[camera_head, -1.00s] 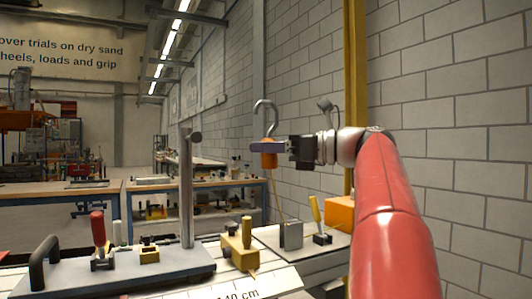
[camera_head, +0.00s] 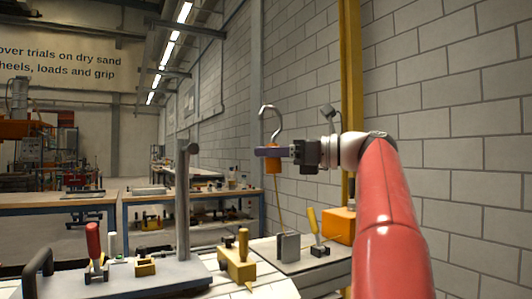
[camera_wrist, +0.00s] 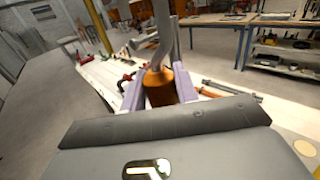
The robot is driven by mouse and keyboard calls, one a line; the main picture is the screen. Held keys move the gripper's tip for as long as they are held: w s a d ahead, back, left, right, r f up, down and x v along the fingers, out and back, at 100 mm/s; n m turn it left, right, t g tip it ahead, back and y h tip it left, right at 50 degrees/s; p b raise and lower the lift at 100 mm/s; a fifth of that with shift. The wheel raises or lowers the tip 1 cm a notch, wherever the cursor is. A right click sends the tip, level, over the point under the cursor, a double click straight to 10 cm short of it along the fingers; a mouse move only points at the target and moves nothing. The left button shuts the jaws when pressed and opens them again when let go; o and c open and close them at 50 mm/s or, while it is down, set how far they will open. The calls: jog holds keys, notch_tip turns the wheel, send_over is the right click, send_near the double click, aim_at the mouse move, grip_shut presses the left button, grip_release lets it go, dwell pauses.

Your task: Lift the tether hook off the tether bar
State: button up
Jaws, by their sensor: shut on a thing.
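The tether hook, a grey metal hook (camera_head: 271,122) with an orange grip (camera_head: 273,161), is upright in my gripper (camera_head: 268,152). The purple fingers are shut on the orange grip, which also shows in the wrist view (camera_wrist: 172,88). A thin yellowish tether (camera_head: 279,205) hangs from the grip toward a grey block (camera_head: 288,247) below. The tether bar appears to be the grey upright post (camera_head: 183,205) with a short round peg (camera_head: 193,148) at its top. The hook is to the right of the post and clear of the peg in the head view.
Another yellow-handled lever (camera_head: 315,228) and an orange block (camera_head: 340,226) are at right. A block wall rises behind the arm.

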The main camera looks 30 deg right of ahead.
jog(key=shift+d, duration=2.65)
